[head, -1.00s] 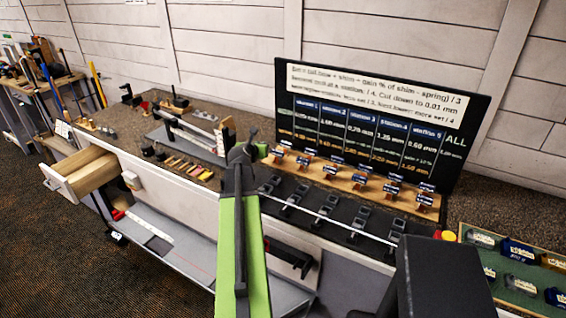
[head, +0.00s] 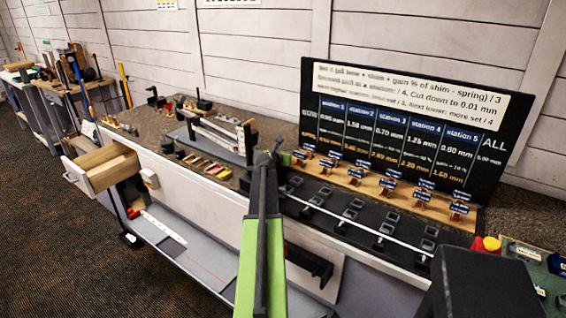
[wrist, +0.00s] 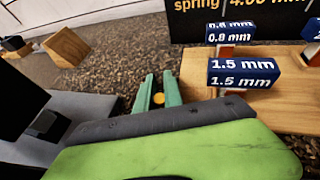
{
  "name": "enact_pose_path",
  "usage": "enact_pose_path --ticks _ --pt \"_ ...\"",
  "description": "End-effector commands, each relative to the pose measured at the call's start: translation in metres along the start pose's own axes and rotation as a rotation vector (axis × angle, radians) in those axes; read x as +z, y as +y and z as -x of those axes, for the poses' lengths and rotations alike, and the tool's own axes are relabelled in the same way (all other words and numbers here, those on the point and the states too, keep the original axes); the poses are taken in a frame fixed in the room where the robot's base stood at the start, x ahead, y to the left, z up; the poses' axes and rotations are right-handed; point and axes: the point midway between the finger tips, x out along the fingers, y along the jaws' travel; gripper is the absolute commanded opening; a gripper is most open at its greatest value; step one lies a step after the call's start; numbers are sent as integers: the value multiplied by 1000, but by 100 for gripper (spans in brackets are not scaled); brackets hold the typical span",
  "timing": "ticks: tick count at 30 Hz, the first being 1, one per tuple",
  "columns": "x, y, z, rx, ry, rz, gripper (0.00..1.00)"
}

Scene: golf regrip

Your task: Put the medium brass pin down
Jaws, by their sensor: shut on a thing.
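In the wrist view my gripper (wrist: 157,90) has two green fingers close together, with a small round brass end, the brass pin (wrist: 158,98), between them. Most of the pin is hidden by the fingers and my own wrist. In the head view my gripper (head: 285,159) is over the bench, by the left end of the wooden shim board (head: 340,172). The pin cannot be made out there. Speckled bench top (wrist: 115,82) lies beyond the fingers; I cannot tell whether the pin touches it.
Blue labelled blocks (wrist: 243,75) stand on the board to the right. In the head view a black sign (head: 405,120) stands behind, a drawer (head: 103,168) is open at left, and small coloured pieces (head: 205,163) lie left of my gripper.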

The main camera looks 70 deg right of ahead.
Motion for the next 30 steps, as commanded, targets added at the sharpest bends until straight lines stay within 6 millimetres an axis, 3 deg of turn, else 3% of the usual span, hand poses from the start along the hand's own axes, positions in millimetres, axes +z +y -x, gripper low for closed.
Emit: enact_pose_path --ticks 7,8,10,21,30 --pt "-2 0 0 0 0 0 0" --pt "-2 0 0 0 0 0 13" --pt "0 1 0 0 0 0 21" --pt "5 1 2 1 0 0 21" --pt "5 0 58 2 0 1 21"
